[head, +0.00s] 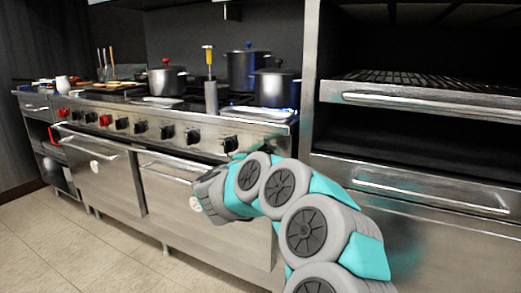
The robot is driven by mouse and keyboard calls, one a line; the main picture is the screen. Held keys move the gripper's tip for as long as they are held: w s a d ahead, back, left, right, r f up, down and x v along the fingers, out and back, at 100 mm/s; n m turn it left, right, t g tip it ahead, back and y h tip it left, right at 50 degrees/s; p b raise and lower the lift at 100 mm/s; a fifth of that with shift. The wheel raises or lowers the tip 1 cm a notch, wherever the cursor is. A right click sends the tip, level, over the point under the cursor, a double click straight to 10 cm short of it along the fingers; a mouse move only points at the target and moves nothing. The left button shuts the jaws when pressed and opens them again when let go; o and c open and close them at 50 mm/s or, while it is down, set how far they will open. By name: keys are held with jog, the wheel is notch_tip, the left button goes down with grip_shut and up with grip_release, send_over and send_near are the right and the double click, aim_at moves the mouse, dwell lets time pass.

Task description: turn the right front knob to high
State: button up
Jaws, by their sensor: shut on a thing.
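The right front knob (230,144) is the black knob at the right end of the row on the range's (185,117) front panel, in the head view. My gripper (238,153) is at this knob, shut on it. Its dark tip shows just below and right of the knob, and my wrist and arm hide most of the fingers. The knob's pointer is too small to read, so I cannot tell its setting.
More black and red knobs (105,120) line the panel to the left. Pots (166,82) stand on the cooktop above. Oven handles (165,168) stick out below the panel. A broiler rack (420,97) juts out at the right. The tiled floor (100,240) is clear at front left.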

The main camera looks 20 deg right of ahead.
jog(key=shift+n, duration=0.4)
jog(key=o, duration=1.4)
jog(key=shift+v, duration=3.9)
